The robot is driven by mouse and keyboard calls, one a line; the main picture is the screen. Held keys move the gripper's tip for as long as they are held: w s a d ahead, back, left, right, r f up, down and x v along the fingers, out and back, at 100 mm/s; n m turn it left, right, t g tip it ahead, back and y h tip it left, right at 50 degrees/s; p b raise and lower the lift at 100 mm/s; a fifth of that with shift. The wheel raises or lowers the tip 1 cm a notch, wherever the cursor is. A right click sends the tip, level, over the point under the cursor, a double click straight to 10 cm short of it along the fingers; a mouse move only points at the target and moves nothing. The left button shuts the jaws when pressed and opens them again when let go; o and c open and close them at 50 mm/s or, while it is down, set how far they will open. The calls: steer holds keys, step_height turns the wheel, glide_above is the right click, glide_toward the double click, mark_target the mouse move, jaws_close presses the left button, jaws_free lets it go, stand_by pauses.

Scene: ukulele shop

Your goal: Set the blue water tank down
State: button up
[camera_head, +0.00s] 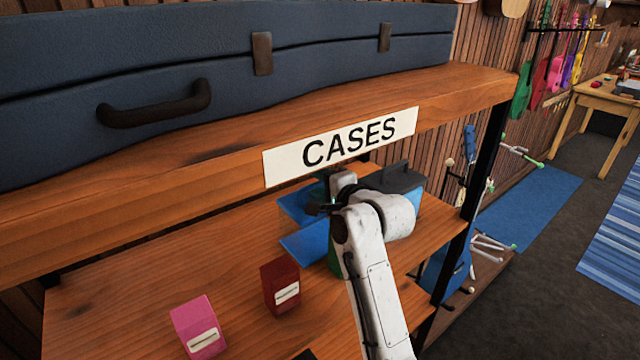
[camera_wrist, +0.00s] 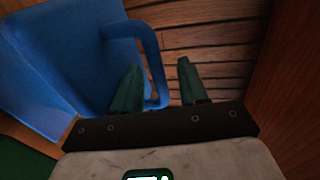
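The blue water tank (camera_wrist: 60,60) fills the left of the wrist view, with its loop handle (camera_wrist: 156,65) facing my gripper. My gripper (camera_wrist: 158,72) has its two green fingers apart, with the handle's bar between them. A gap shows between the bar and the right finger. In the head view, blue parts that look like the tank (camera_head: 305,244) show over the lower shelf, left of my gripper (camera_head: 325,207). My arm and the sign hide part of them. I cannot tell whether the tank's base touches the shelf.
The lower wooden shelf (camera_head: 130,290) holds a pink box (camera_head: 198,327) and a dark red box (camera_head: 281,285). A dark grey-topped object (camera_head: 397,178) stands right behind my wrist. The upper shelf with the CASES sign (camera_head: 342,146) hangs close above. A black post (camera_head: 486,165) stands right.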

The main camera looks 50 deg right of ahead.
steer(key=shift+r, duration=0.1)
steer(key=v, duration=1.2)
steer(key=shift+b, duration=0.4)
